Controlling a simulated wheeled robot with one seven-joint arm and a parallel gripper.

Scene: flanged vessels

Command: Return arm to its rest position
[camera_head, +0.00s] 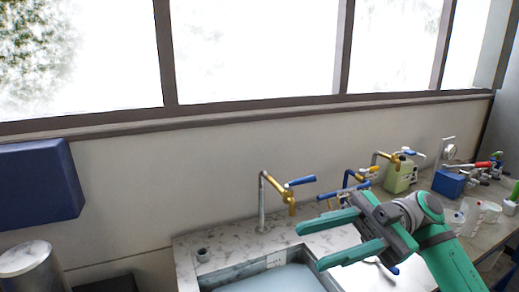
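My gripper (336,242) is in the lower right of the head view, at the end of my green and grey arm. Its two green fingers point left and are spread apart, with nothing between them. It is in front of the marble counter, over the right side of the sink as seen here.
A sink (272,279) is set in the counter, with a brass tap with a blue handle (289,192) behind it. More taps, a green container (400,175), a blue box (448,183) and clear vessels (489,211) stand to the right. A metal cylinder (30,268) is at lower left.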

